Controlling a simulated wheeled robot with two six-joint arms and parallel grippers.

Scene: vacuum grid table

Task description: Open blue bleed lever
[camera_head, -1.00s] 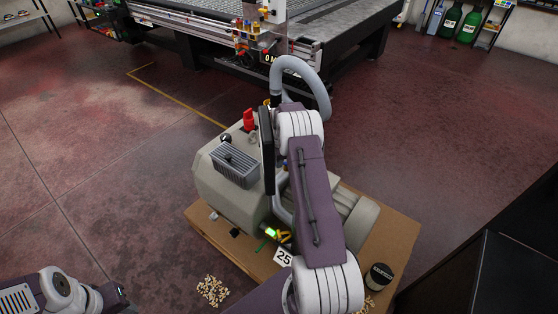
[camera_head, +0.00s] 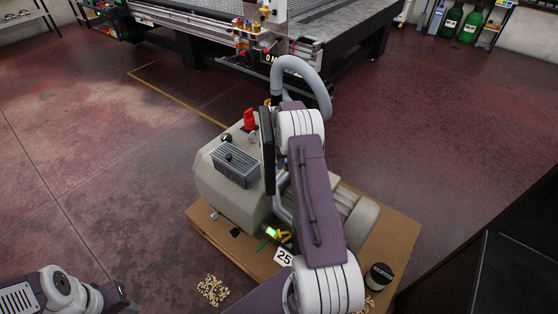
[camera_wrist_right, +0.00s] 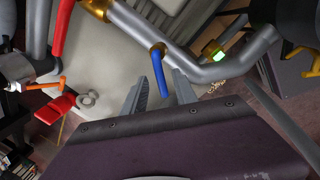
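The blue bleed lever (camera_wrist_right: 158,75) hangs from a brass fitting on a grey pipe (camera_wrist_right: 190,65) in the right wrist view. My right gripper (camera_wrist_right: 161,88) is open, with one finger on each side of the lever in the picture. I cannot tell how deep the lever sits between the fingers, and no contact shows. In the head view my right arm covers that gripper and the lever. My left gripper (camera_head: 120,293) is at the lower left edge of the head view, cut off, with its fingers not clear.
The beige pump (camera_head: 225,195) stands on a cardboard-brown base (camera_head: 395,235). A red handle (camera_wrist_right: 55,108) and an orange lever (camera_wrist_right: 45,85) are left of the blue lever in the wrist view. A grey hose (camera_head: 315,80) arches behind my right arm. Open floor lies left of the pump.

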